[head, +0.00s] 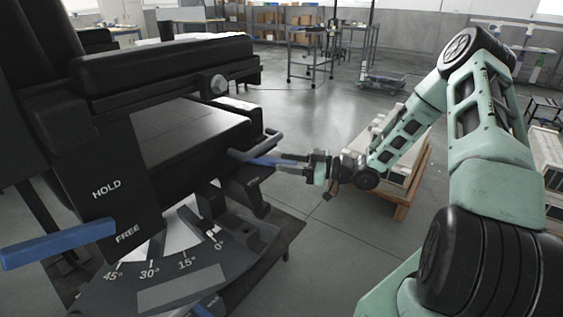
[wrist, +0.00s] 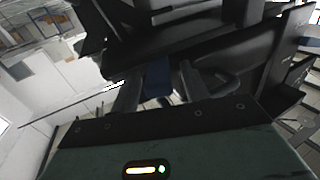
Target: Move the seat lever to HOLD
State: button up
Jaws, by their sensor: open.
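The blue lever (head: 58,243) sticks out to the left of the dark plate (head: 104,160) in the head view. The plate carries the word HOLD (head: 106,190) above and FREE (head: 127,232) below. The lever sits level with FREE, below HOLD. My gripper (head: 272,160) is on the far right side of the seat, well apart from this lever, and is open. Its fingers are by a grey bar handle (head: 243,154) and a small blue part. In the wrist view the blue part (wrist: 157,78) shows between my fingers (wrist: 160,92); I cannot tell whether they touch it.
The black padded seat (head: 185,132) and armrest (head: 165,72) fill the left. An angle scale (head: 150,275) lies below the plate. Another blue piece (head: 207,306) shows at the bottom edge. A pallet with pale boxes (head: 400,170) stands behind my arm. Floor between is clear.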

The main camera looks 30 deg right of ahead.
aim_at(272, 162)
jog(key=shift+x, duration=1.15)
grip_shut()
